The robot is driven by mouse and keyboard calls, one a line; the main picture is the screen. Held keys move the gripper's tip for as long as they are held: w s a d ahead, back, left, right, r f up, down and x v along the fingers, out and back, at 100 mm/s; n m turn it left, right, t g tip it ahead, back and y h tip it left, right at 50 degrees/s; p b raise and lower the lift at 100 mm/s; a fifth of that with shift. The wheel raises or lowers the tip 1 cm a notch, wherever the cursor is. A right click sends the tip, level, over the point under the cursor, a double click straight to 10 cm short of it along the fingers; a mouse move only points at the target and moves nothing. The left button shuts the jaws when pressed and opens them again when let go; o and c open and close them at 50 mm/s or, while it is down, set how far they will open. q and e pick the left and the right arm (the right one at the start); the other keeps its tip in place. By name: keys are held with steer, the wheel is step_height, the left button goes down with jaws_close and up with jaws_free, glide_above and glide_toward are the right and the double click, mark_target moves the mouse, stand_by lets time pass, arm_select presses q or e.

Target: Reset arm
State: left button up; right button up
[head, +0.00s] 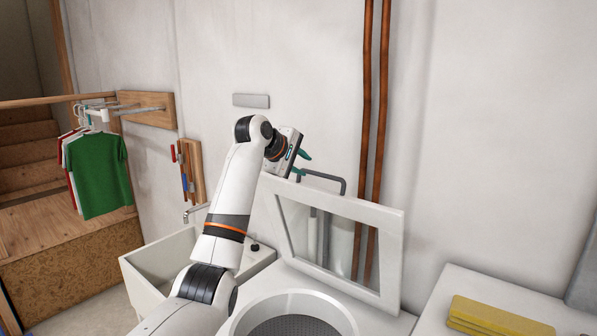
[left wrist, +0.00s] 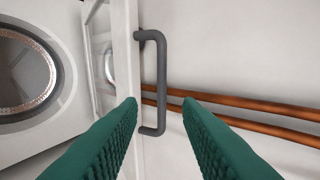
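My left gripper (head: 303,163) is raised behind the top-loading washer, close to the top of its open lid (head: 390,255). In the left wrist view its two green fingers (left wrist: 160,100) are spread apart with nothing between them. The lid's grey handle (left wrist: 161,82) lies ahead of the fingertips, seemingly not touched by them. The handle also shows in the head view (head: 325,176), just right of the gripper. The lid stands upright with a window in it. The right gripper is not in view.
The washer's open drum (head: 295,328) lies below the lid. A white sink (head: 150,272) stands to the left, partly behind my left arm. A yellow folded cloth (head: 495,318) lies on a white surface at right. Copper pipes (head: 375,110) run up the wall. Shirts (head: 98,172) hang at far left.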

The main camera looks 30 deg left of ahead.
arm_select(q)
steer(key=shift+s+r, duration=0.3)
steer(key=shift+s, duration=0.1)
